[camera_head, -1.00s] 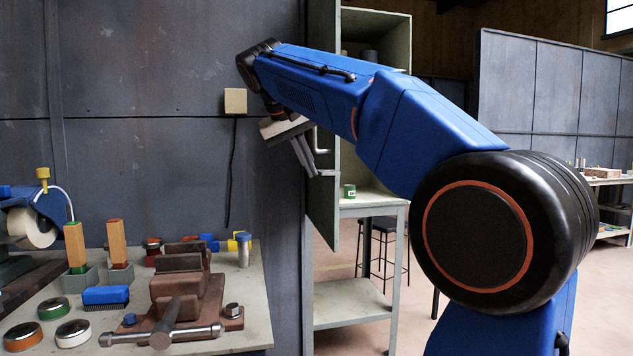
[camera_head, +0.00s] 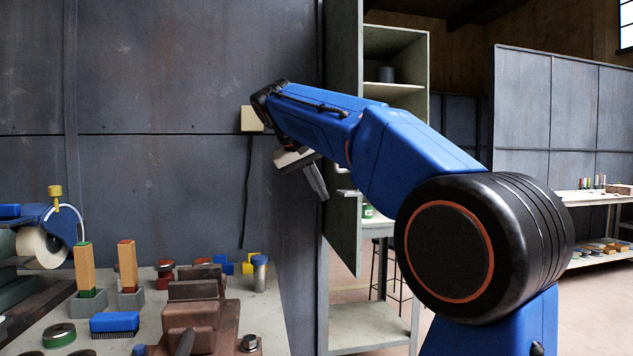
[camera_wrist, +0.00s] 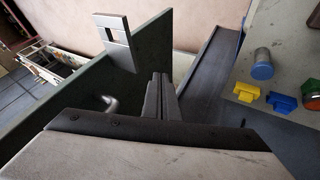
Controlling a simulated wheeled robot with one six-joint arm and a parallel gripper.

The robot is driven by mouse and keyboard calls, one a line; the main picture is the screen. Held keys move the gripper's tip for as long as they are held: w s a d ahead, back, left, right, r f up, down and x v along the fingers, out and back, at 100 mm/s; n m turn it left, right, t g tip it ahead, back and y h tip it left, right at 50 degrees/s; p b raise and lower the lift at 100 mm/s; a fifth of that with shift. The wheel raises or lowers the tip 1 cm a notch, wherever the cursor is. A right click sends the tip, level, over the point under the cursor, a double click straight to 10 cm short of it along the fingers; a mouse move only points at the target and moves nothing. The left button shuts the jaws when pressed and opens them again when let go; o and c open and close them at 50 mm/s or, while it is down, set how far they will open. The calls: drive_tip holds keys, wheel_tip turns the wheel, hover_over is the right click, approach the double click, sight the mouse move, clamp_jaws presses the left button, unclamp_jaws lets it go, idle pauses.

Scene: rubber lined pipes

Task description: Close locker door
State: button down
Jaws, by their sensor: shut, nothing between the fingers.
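The locker door (camera_head: 345,120) is a grey-green panel that stands open, seen nearly edge-on in the head view. A small metal handle (camera_head: 347,193) shows on it, behind my gripper. My gripper (camera_head: 321,192) is shut and empty, pointing down on the left side of the door. In the wrist view, my fingers (camera_wrist: 160,92) lie together close beside the door (camera_wrist: 145,60). I cannot tell whether they touch it. A slotted metal plate (camera_wrist: 113,38) and a curved handle (camera_wrist: 110,103) also show there.
The open locker (camera_head: 395,70) with shelves stands behind the door, partly hidden by my arm. A dark metal wall (camera_head: 180,100) is on the left. A workbench (camera_head: 262,320) with a vise and several small items fills the lower left. Open floor lies to the right.

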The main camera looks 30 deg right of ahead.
sight(349, 215)
drive_tip(key=shift+s+d+f, duration=0.1)
drive_tip(key=shift+d+f, duration=0.5)
drive_tip(key=shift+d, duration=0.45)
drive_tip(key=shift+w+d+f, duration=0.1)
drive_tip(key=shift+d+f, duration=0.45)
drive_tip(key=shift+d, duration=0.5)
drive_tip(key=shift+s+d+f, duration=0.1)
drive_tip(key=shift+d+f, duration=0.5)
drive_tip(key=shift+d, duration=0.45)
drive_tip(key=shift+d, duration=0.1)
